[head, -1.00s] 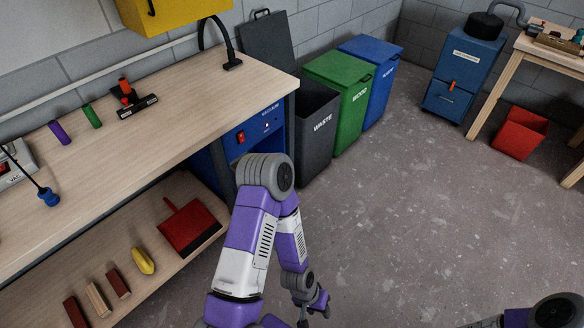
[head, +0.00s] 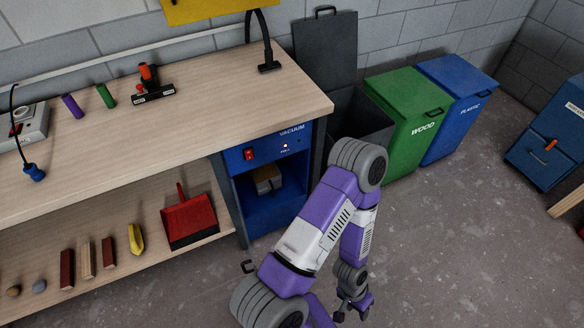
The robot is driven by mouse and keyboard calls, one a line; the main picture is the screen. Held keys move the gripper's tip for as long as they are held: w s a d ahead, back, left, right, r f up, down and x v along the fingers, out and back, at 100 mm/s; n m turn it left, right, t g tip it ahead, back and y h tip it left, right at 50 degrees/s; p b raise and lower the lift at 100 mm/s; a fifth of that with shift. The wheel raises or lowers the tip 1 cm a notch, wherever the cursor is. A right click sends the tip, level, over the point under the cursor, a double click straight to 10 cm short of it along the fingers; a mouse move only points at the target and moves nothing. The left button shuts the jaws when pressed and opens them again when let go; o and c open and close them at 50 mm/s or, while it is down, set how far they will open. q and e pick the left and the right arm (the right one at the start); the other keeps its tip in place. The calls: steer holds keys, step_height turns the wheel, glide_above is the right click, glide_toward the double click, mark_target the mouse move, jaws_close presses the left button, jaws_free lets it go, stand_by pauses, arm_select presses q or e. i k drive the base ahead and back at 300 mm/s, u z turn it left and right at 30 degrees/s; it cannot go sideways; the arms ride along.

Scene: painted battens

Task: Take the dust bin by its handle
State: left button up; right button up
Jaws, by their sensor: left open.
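A blue cabinet (head: 562,105) stands at the right edge, partly cut off. Its lower front (head: 540,160) has an orange handle (head: 550,145); this may be the dust bin, but I cannot read a label there. My left gripper (head: 352,308) is low in the picture, over the floor, open and empty. It is well to the left of the orange handle and apart from it. A small black bracket (head: 250,267) shows just left of my left arm; I cannot tell what it belongs to. My right gripper is out of view.
The workbench (head: 190,130) and lower shelf (head: 120,210) fill the left, with a red dustpan (head: 188,220) on the shelf. A blue vacuum cabinet (head: 272,215) stands beneath the bench. Green (head: 405,125) and blue (head: 455,105) bins line the wall.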

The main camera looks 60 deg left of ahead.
mark_target(265, 179)
steer(key=i, duration=0.7)
steer(key=u, duration=3.8)
steer(key=i, duration=0.5)
steer(key=z, duration=0.05)
